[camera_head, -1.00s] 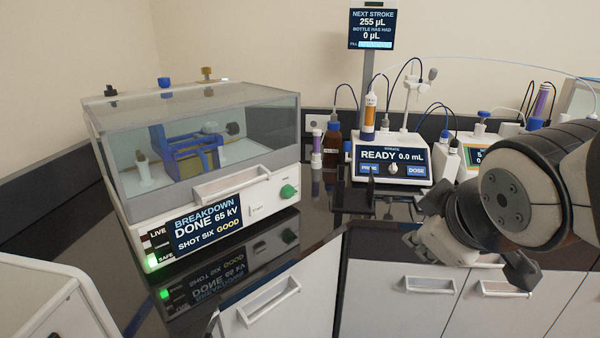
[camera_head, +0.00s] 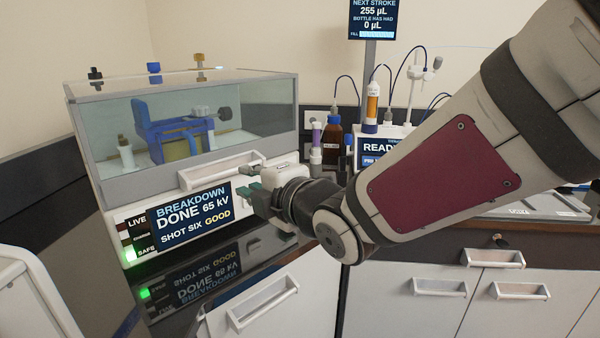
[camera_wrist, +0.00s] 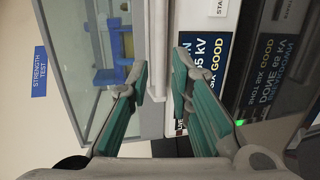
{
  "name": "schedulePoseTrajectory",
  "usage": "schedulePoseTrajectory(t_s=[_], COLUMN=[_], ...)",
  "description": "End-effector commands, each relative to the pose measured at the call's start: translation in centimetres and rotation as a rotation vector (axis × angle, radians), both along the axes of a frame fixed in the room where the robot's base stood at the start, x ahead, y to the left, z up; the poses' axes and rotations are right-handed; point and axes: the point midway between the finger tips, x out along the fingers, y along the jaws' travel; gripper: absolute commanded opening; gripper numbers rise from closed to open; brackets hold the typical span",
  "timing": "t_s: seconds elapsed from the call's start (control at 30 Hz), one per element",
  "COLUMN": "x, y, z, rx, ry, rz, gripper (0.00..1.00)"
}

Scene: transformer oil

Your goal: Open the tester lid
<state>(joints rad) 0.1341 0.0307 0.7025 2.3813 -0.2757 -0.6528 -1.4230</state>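The tester (camera_head: 110,200) stands on the left of the bench in the head view. Its clear lid (camera_head: 262,115) is down over the chamber, with a pale handle (camera_head: 215,170) along its lower front. The screen (camera_head: 190,216) reads "BREAKDOWN DONE 65 kV". My gripper (camera_head: 249,182) is at the tester's front, by the right end of the handle. In the wrist view its green fingers (camera_wrist: 158,82) are apart, with a pale lengthwise bar (camera_wrist: 150,40) showing between them. I cannot tell if they touch it. The green knob is hidden behind my gripper.
A brown bottle (camera_head: 332,140) and a dosing unit (camera_head: 368,150) stand to the right behind my arm. Drawers with handles (camera_head: 262,303) line the bench front. A white case (camera_head: 35,300) is at the lower left.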

Motion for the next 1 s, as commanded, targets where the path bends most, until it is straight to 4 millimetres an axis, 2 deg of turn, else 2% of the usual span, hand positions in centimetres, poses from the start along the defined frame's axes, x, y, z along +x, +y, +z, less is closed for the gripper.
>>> schedulePoseTrajectory(t_s=[0.2,0.5,0.7,1.0], x=[3.1,6.5,7.5,7.6], y=[2.8,5.9,6.8,6.9], z=[-1.1,-1.8,-2.0,-2.1], rx=[0.003,0.003,0.001,0.000], ry=[0.006,0.004,0.003,0.003], rz=[0.001,0.000,-0.002,-0.001], gripper=[0.20,0.20,0.20,0.20])
